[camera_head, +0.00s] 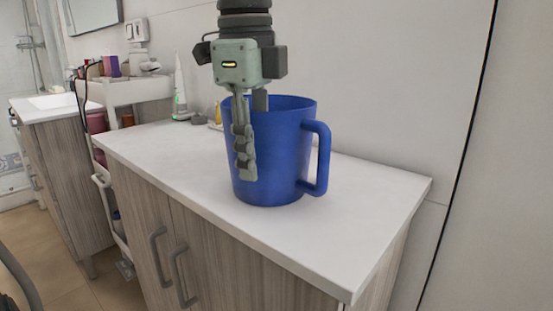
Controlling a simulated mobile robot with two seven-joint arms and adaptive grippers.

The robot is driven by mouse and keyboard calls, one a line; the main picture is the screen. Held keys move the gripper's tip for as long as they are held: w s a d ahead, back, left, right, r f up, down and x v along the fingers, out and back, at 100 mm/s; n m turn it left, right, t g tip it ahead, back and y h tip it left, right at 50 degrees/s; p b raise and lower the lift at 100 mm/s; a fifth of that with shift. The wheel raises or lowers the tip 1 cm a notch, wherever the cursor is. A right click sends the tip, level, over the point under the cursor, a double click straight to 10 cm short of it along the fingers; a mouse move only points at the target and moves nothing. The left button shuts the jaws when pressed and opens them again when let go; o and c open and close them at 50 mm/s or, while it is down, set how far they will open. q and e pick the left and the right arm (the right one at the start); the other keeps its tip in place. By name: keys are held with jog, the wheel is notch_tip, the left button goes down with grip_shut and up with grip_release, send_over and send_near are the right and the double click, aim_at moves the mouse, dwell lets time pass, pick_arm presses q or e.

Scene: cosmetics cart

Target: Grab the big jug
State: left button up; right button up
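The big blue jug (285,155) stands upright on the white counter top (350,205), with its handle (323,160) pointing right. My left gripper (249,145) comes down from above over the jug's left side. One finger hangs outside, in front of the jug's near left wall. The other finger goes down behind the near rim, into the jug, and its tip is hidden. The wall is between the fingers, but I cannot tell whether they press on it. My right gripper is not in view.
A white cart (125,93) with bottles and boxes stands at the back left, beside a second cabinet (55,165). The counter's front and right parts are clear; a wall is behind.

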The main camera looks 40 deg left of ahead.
pick_arm(q)
jog(key=shift+c, duration=0.3)
grip_shut()
jog(key=shift+r, duration=0.1)
